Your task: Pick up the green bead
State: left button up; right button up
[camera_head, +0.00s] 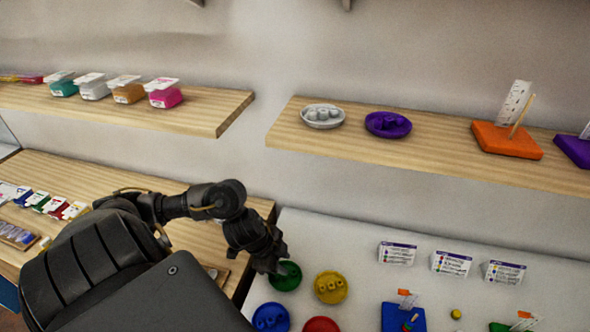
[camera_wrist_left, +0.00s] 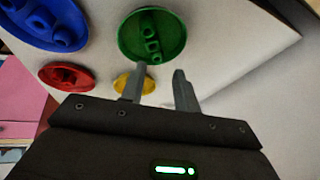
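The green dish (camera_wrist_left: 174,33) holds a few green beads (camera_wrist_left: 152,46) in the left wrist view. In the head view the green dish (camera_head: 291,283) stands on the white table, partly covered by my gripper. My left gripper (camera_head: 274,267) is at the dish's upper left edge there. In the left wrist view its two fingers (camera_wrist_left: 158,78) are apart with nothing between them, and the green dish appears just beyond their tips. I cannot tell their height above it. My right gripper is in neither view.
Yellow (camera_head: 331,287), blue (camera_head: 271,318) and red (camera_head: 321,325) dishes stand close by. A blue board (camera_head: 403,318) and a small loose yellow bead (camera_head: 456,314) are to the right, with label cards (camera_head: 451,263) behind. A wooden shelf (camera_head: 420,140) runs above.

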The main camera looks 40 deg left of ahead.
aim_at(292, 272)
pick_arm(q)
jog(key=shift+d+f, duration=0.15)
jog(key=shift+f, duration=0.3)
jog(key=x, duration=0.4)
jog(key=shift+d+f, duration=0.15)
jog(key=shift+f, duration=0.1)
grip_shut()
